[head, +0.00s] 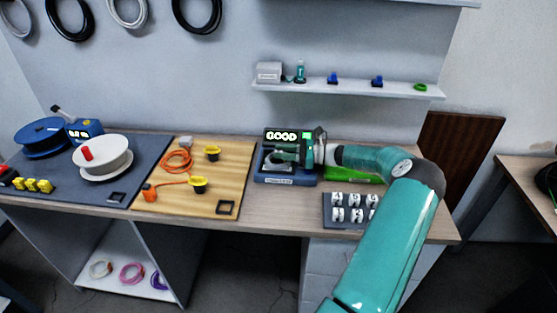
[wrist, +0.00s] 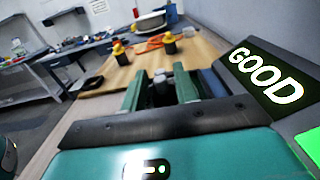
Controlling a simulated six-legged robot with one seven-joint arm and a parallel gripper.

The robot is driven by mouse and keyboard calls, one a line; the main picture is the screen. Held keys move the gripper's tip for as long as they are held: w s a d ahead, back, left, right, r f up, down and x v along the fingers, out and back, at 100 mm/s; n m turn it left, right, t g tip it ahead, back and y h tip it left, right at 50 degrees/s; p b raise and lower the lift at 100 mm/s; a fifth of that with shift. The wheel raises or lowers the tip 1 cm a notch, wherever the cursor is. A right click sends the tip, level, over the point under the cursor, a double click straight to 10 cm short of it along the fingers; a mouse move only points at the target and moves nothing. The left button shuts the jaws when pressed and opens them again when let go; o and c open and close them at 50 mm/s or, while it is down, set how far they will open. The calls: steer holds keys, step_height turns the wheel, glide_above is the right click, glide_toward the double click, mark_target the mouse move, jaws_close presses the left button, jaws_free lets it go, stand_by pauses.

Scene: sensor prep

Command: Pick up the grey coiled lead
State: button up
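I cannot pick out a grey coiled lead with certainty. A pale coil (head: 127,11) and a greyish coil (head: 14,22) hang on the wall, partly cut off by the top and left edges. An orange coiled lead (head: 177,163) lies on the wooden board and also shows in the wrist view (wrist: 151,42). My gripper (head: 277,153) is at the tester (head: 288,181), right of the board, well away from these coils. In the wrist view its green fingers (wrist: 158,88) stand apart. Small dark and grey parts show between them; I cannot tell whether they touch.
The tester's display (head: 287,135) reads GOOD. Yellow-and-black pieces (head: 199,184) stand on the wooden board (head: 225,170). A white spool (head: 102,153) is on the dark mat at left. A dark numbered block (head: 345,211) sits near the front edge. A shelf (head: 345,88) hangs above.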

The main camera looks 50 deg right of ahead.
jaws_close()
steer(key=shift+r, duration=0.1)
steer(key=shift+r, duration=0.45)
step_height(320, 180, up, 2)
steer(key=shift+r, duration=0.2)
steer(key=s+a+r, duration=0.8)
steer(key=a+r, duration=0.1)
steer(key=a, duration=0.2)
steer(key=shift+s+r, duration=0.25)
steer(key=shift+a, duration=0.1)
